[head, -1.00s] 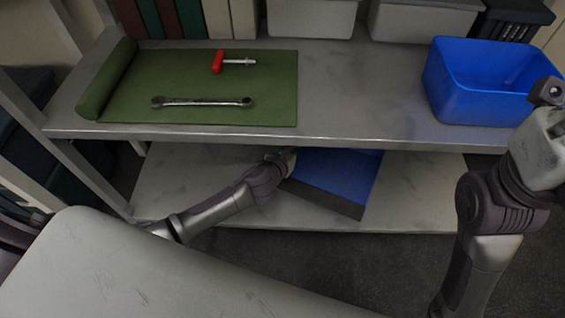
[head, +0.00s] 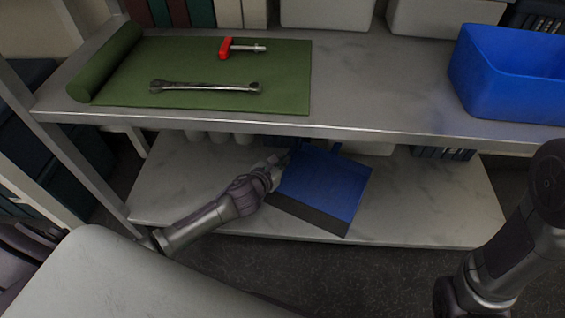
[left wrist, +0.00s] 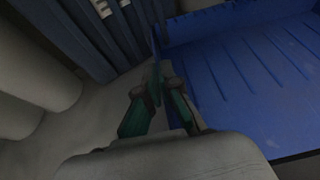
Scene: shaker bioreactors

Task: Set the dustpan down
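The blue dustpan (head: 325,187) with a dark front lip is at the lower shelf, its lip toward the shelf's front edge. I cannot tell whether it rests flat on the shelf. My left gripper (head: 277,165) is at the dustpan's left rear side. In the left wrist view the two fingers (left wrist: 158,95) stand on either side of a thin blue upright part, and the dustpan's ribbed pan (left wrist: 245,70) spreads to the right. The fingers look closed on that part. My right arm shows at the right, but its gripper is out of view.
The lower shelf (head: 430,205) is bare to the right of the dustpan. Above it, the worktop (head: 385,85) holds a green mat (head: 200,88) with a wrench (head: 205,87) and a red-handled tool (head: 226,48), and a blue bin (head: 500,85). Dark binders (left wrist: 85,30) stand behind.

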